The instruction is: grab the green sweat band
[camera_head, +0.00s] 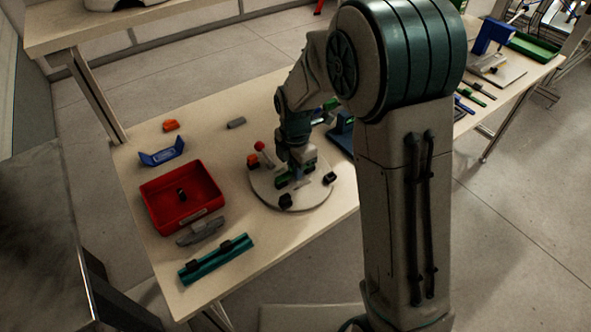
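My gripper (299,173) points down over a pale round plate (267,197) on the wooden table. A small dark-green piece (281,183) lies on the plate just left of my gripper's tip, close to or touching it. It may be the green sweat band, but it is small and partly hidden. A longer teal-green strip (214,261) with dark clips lies at the table's near edge, well away from my gripper. My fingers are too small and dark to tell whether they are open or shut.
Small orange, red and black parts share the plate. A red bin (153,222) with a dark item inside stands to the left, with a grey part (201,231) in front. A blue bracket (161,153) lies behind it. Bare tabletop lies between the bin and plate.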

